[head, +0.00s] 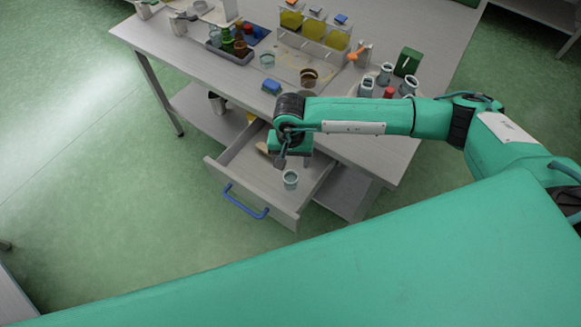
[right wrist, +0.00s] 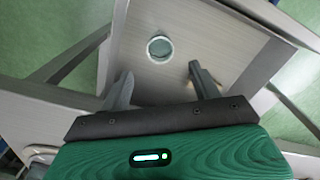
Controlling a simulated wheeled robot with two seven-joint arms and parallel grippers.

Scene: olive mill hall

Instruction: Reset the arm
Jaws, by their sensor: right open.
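My right arm (head: 365,118) reaches in from the right over the workbench. Its gripper (head: 292,160) hangs above the open drawer (head: 232,172), pointing down. In the right wrist view the two fingers of the right gripper (right wrist: 160,88) are spread apart with nothing between them. A small glass jar (head: 290,180) stands in the drawer, just in front of the gripper and apart from it. The jar also shows in the right wrist view (right wrist: 159,48), beyond the fingertips. A tan object (head: 263,149) lies in the drawer, partly hidden by the gripper. My left gripper does not show.
The drawer sticks out with its blue handle (head: 246,203) towards me. On the workbench (head: 190,62) are a tray of bottles (head: 230,45), a rack of yellow flasks (head: 313,27), a blue sponge (head: 271,87), several jars and a green box (head: 408,62). Green floor lies clear at left.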

